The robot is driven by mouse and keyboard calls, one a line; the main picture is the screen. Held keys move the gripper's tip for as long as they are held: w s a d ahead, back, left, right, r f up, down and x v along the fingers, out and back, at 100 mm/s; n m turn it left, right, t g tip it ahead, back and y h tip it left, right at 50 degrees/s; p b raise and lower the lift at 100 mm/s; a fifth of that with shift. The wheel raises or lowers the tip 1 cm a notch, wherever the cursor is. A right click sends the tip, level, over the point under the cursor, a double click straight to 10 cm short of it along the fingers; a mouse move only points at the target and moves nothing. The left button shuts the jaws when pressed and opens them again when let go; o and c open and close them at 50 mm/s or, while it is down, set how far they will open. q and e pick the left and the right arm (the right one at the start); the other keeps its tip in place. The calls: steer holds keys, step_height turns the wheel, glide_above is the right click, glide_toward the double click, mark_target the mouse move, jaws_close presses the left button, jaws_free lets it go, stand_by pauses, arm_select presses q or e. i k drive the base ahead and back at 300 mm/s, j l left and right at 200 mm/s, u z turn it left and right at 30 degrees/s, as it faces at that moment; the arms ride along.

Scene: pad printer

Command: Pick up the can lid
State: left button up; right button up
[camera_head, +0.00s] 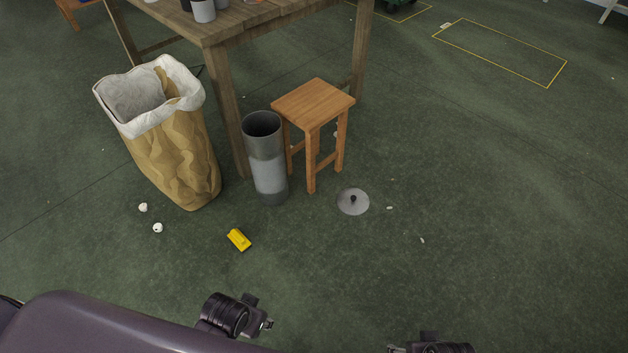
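The can lid (346,204) is a round grey disc with a dark knob. It lies flat on the green floor, knob up, just in front of the wooden stool. A tall grey metal can (268,172) stands upright and open at the top, left of the stool. My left gripper (268,324) is low in the picture, well short of the lid and apart from it; its fingers are too small to judge. My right gripper (393,348) is partly cut off at the bottom edge, also away from the lid.
A wooden stool (314,102) stands behind the lid, by a wooden table (240,22). A paper bag with a white liner (165,150) stands left. A yellow object (238,240) and white crumpled balls (157,228) lie on the floor. Floor to the right is mostly clear.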

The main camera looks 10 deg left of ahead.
mark_target(352, 201)
steer(key=i+l, duration=0.1)
steer(key=i, duration=0.9)
steer(key=j+u, duration=0.05)
